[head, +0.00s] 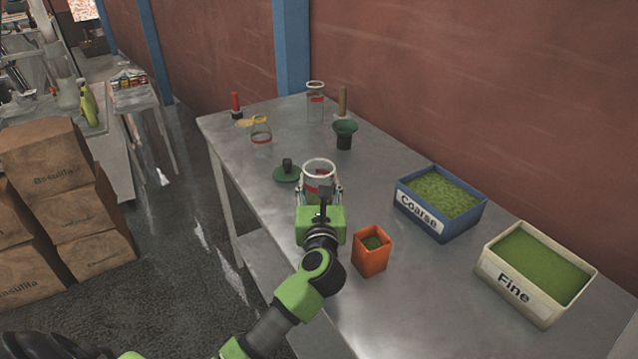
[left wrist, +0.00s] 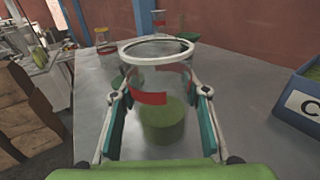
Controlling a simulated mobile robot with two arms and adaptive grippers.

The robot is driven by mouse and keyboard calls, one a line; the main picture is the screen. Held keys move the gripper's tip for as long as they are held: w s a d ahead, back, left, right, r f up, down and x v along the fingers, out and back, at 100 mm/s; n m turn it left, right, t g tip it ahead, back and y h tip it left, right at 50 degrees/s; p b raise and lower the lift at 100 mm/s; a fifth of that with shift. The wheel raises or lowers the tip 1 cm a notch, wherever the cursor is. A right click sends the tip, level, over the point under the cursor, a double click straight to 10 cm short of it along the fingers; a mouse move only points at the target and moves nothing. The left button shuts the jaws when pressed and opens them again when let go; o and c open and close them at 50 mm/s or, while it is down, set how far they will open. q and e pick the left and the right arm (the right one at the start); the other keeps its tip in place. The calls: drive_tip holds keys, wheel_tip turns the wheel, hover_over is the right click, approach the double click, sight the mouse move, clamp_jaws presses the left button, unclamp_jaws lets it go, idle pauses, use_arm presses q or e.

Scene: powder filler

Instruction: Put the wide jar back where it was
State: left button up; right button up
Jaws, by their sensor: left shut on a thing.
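The wide jar (head: 319,168) is clear glass with a white rim and a red band. My left gripper (head: 319,190) is shut around its sides. In the left wrist view the jar (left wrist: 160,90) stands upright between the two fingers of the gripper (left wrist: 160,120), with green powder in its lower part. In the head view the jar is over the middle of the metal table (head: 400,290). I cannot tell whether its base touches the table. My right gripper is in neither view.
Two glass vessels, a flask (head: 261,132) and a tall jar (head: 315,104), stand further back. Coarse (head: 440,196) and Fine (head: 540,270) bins are at right.

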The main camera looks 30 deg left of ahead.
use_arm(q)
drive_tip(key=o, duration=0.8)
drive_tip(key=shift+f, duration=0.2)
drive_tip(key=o, duration=0.4)
drive_tip(key=shift+o, duration=0.2)
drive_tip(key=shift+r, duration=0.1)
drive_tip(key=shift+r, duration=0.1)
drive_tip(key=b+v, duration=0.1)
drive_tip(key=v, duration=0.6)
drive_tip(key=shift+s+d+r, duration=0.1)
drive_tip(key=shift+s+d, duration=0.1)
drive_tip(key=shift+s, duration=0.05)
